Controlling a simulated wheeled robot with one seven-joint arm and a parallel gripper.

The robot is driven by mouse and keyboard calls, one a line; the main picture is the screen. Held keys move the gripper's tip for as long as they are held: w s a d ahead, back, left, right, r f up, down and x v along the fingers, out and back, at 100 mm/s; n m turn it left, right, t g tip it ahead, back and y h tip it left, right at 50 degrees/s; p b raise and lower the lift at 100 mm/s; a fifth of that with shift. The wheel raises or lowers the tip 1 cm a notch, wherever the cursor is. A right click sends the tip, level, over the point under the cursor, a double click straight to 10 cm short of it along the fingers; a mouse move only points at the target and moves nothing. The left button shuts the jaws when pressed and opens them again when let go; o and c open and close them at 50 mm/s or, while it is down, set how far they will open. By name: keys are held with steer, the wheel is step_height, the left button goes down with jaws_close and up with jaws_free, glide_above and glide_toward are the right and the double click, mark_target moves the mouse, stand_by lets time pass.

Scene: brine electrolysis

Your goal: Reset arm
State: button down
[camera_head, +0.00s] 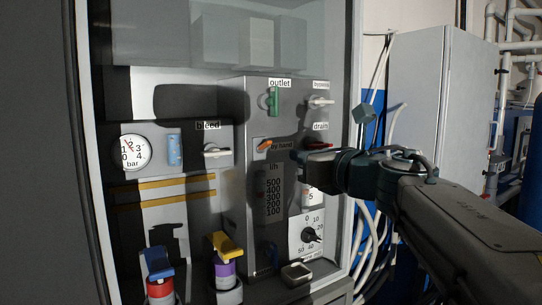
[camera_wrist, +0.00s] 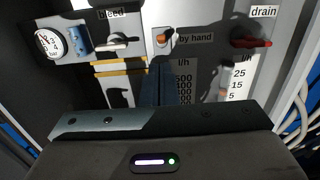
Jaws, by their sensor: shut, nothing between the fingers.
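My arm comes in from the right in the head view, and my gripper (camera_head: 300,157) points left at the grey control panel (camera_head: 235,130). Its fingertips appear in front of the panel, just right of the orange "by hand" lever (camera_head: 265,146) and below the red drain handle (camera_head: 318,145). I cannot tell whether they touch anything. In the wrist view the two dark fingers (camera_wrist: 158,85) lie together, shut and empty, below the orange lever (camera_wrist: 164,38). They hide part of the flow scale. The red drain handle (camera_wrist: 251,43) is to the right.
The panel also carries a green outlet handle (camera_head: 273,100), a bleed lever (camera_head: 216,151), a pressure gauge (camera_head: 131,152) and a black dial (camera_head: 311,234). Blue-topped (camera_head: 158,264) and yellow-topped (camera_head: 226,245) fittings stand below. White hoses (camera_head: 365,235) hang at the right.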

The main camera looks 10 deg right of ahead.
stand_by(0.3)
steer(key=s+d+f+m+g+h, duration=0.1)
steer(key=d+f+m+h, duration=0.5)
steer(key=m, duration=0.7)
steer(key=s+d+f+m+g+h, duration=0.1)
steer(key=s+d+f+m+h, duration=0.2)
steer(key=f+m, duration=0.8)
steer(key=s+a+f+m+g, duration=0.3)
steer(key=s+f+m+g, duration=0.2)
steer(key=s+f+m, duration=0.3)
steer(key=s+a+f+m+g+y, duration=0.1)
steer(key=s+a+f+m+g, duration=0.3)
steer(key=f+m, duration=0.5)
steer(key=s+f+g, duration=0.2)
steer(key=s, duration=0.1)
steer(key=shift+s+a+f+y, duration=0.15)
steer(key=shift+s+y, duration=0.15)
steer(key=shift+s, duration=0.05)
